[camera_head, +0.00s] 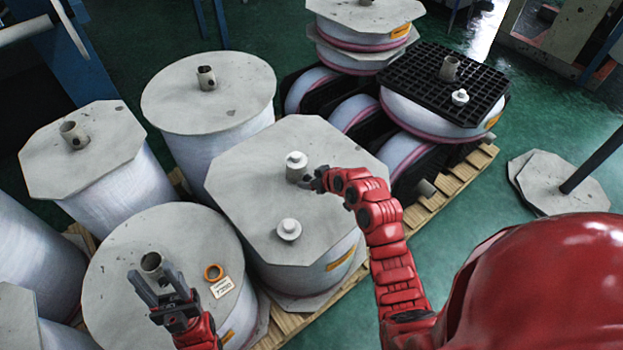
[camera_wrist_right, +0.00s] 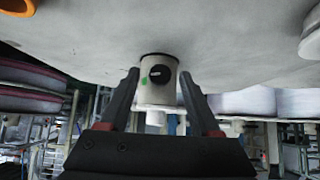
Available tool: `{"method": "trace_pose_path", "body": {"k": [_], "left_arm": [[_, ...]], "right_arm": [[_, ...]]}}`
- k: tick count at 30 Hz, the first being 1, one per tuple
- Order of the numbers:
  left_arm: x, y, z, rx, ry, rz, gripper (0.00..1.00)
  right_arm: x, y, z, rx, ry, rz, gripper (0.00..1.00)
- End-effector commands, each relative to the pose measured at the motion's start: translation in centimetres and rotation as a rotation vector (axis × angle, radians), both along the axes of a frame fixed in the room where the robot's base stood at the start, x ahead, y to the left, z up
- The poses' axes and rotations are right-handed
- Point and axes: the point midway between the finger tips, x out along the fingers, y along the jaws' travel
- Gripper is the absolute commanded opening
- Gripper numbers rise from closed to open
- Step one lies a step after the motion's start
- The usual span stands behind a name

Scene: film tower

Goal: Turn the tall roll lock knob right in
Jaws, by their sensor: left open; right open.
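The tall roll (camera_head: 245,190) has a grey cover with clipped corners. A short core tube (camera_head: 296,177) stands up from it, topped by a white knob (camera_head: 296,158). My right gripper (camera_head: 311,181) is just right of this tube, low over the cover. In the right wrist view, which looks upside down, the open fingers flank the tube (camera_wrist_right: 157,78), with the white knob (camera_wrist_right: 155,117) below it. The tube shows a dark round hole and a green mark. Finger contact is unclear. My left gripper (camera_head: 159,284) is open above the front-left roll, overlapping its core tube (camera_head: 152,264) in view.
A second white knob (camera_head: 289,230) sits on the same cover. An orange ring (camera_head: 213,272) and a small label (camera_head: 222,287) lie on the front-left roll. A black grid pallet (camera_head: 425,72) with another white knob (camera_head: 460,97) is behind.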

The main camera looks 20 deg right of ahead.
Motion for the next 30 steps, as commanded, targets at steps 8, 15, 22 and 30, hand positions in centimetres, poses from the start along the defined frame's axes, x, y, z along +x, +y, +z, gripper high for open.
{"method": "trace_pose_path", "body": {"k": [8, 15, 22, 30], "left_arm": [[0.0, 0.0, 0.0, 0.000, 0.000, 0.000, 0.50], [0.0, 0.0, 0.0, 0.000, 0.000, 0.000, 0.50], [0.0, 0.0, -0.8, 0.000, 0.000, 0.000, 0.50], [0.0, 0.0, -2.4, 0.000, 0.000, 0.000, 0.50]], "right_arm": [[0.0, 0.0, 0.0, 0.001, 0.001, 0.000, 0.39], [-0.1, 0.0, 0.0, 0.001, 0.001, 0.000, 0.00], [0.0, -0.1, -0.3, 0.029, 0.009, -0.004, 0.00], [0.0, -0.3, -0.2, 0.147, 0.055, -0.001, 0.00]]}}
